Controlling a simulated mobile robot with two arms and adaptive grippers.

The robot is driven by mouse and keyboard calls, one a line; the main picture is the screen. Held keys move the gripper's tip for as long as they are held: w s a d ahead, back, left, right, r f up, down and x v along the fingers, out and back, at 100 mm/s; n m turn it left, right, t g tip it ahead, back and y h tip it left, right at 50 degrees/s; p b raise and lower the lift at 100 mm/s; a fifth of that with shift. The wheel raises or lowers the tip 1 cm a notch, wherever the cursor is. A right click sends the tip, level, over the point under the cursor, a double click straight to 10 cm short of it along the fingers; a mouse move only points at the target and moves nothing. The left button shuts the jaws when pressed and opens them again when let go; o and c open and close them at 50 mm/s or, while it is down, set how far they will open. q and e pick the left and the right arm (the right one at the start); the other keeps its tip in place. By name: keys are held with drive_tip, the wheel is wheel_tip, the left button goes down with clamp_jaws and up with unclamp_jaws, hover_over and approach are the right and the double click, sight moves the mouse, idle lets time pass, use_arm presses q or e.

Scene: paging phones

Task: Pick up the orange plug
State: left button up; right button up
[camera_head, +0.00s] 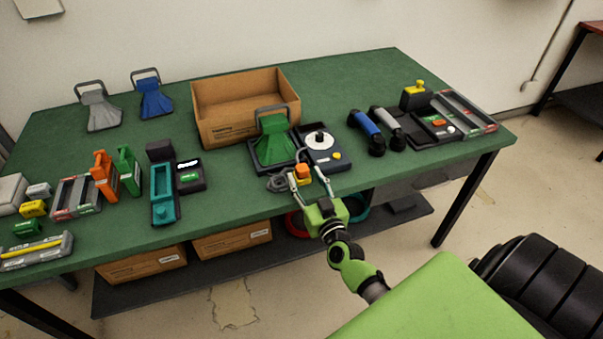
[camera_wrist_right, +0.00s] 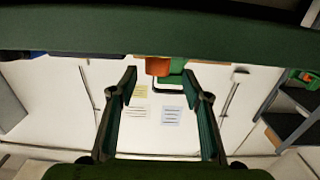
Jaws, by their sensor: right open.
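The orange plug (camera_head: 302,170) is a small block at the front edge of the green table (camera_head: 360,80), beside a grey cable coil. My right gripper (camera_head: 306,175) is open at that edge, its two fingers on either side of the plug in the head view. In the right wrist view the orange plug (camera_wrist_right: 158,66) shows beyond and between the open fingertips of the right gripper (camera_wrist_right: 159,78), close to the table edge. The fingers appear apart from it, with no visible contact. My left gripper is not in view.
Behind the plug are a green horn (camera_head: 276,142) in a dark tray and a dark blue device with a white disc (camera_head: 319,139). A cardboard box (camera_head: 245,100) stands behind them. Blue (camera_head: 366,128) and grey handsets lie to the right. The table front right of the gripper is clear.

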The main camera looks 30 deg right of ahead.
sight(304, 172)
drive_tip(key=x, duration=0.4)
drive_tip(key=shift+w+d, duration=0.3)
drive_tip(key=shift+w, duration=0.2)
drive_tip(key=shift+c, duration=0.7)
drive_tip(key=c, duration=1.1)
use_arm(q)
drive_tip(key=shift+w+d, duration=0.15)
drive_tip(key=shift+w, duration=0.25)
use_arm(e)
clamp_jaws()
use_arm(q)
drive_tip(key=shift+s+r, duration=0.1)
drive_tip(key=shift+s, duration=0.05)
